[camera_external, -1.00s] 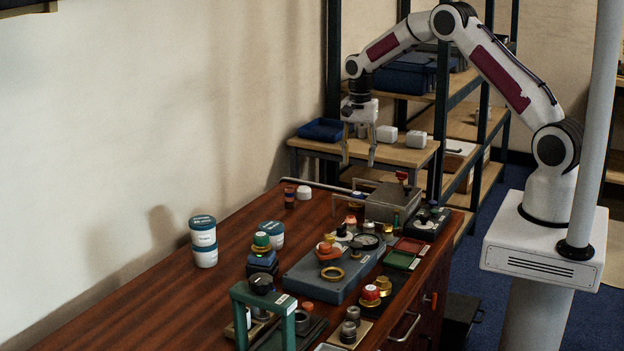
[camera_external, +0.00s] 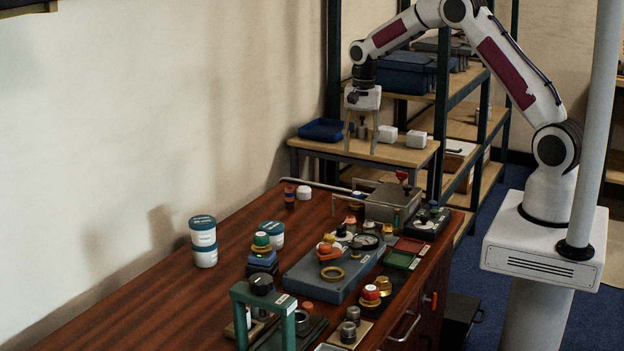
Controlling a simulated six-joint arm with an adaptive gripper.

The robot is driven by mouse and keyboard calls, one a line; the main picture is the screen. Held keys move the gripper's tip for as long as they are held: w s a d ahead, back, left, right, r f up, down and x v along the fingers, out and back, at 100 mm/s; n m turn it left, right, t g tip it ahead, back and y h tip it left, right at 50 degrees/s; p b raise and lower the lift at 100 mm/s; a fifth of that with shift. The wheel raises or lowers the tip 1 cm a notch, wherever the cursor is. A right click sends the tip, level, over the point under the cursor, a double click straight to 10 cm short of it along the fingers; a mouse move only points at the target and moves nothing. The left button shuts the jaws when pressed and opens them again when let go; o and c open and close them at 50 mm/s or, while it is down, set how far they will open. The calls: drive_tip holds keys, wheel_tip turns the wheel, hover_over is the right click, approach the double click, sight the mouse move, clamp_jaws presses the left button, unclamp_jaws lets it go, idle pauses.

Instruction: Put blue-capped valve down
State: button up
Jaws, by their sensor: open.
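A small valve with what looks like a blue cap (camera_external: 357,197) stands at the far end of the wooden bench, beside the grey metal box. It is small and partly hidden, so its base and exact contact are hard to make out. My gripper (camera_external: 360,150) is above and behind the far end of the bench, pointing down. Its two fingers are spread apart with nothing held between them. In the picture it is clear above the valve.
The grey metal box (camera_external: 392,203) has a red-topped fitting. A blue-grey plate (camera_external: 322,285) carries several fittings. A green stand (camera_external: 264,299), stacked white tubs (camera_external: 203,242) and a white cap (camera_external: 303,192) are on the bench. The bench's left side (camera_external: 130,300) is clear.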

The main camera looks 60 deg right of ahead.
drive_tip(key=s+a+r+n+t, duration=0.1)
drive_tip(key=s+a+r+n, duration=0.35)
drive_tip(key=s+r, duration=0.4)
drive_tip(key=s+a+r+n+t, duration=0.25)
drive_tip(key=s+a+r, duration=0.35)
drive_tip(key=r, duration=0.4)
drive_tip(key=s+a+n+t, duration=0.1)
drive_tip(key=s+a+n, duration=0.1)
drive_tip(key=s, duration=0.8)
drive_tip(key=s+a+r+n, duration=0.1)
drive_tip(key=s+a+n, duration=0.2)
drive_tip(key=s, duration=0.8)
drive_tip(key=n, duration=0.2)
drive_tip(key=shift+n+t, duration=0.3)
drive_tip(key=shift+t, duration=0.05)
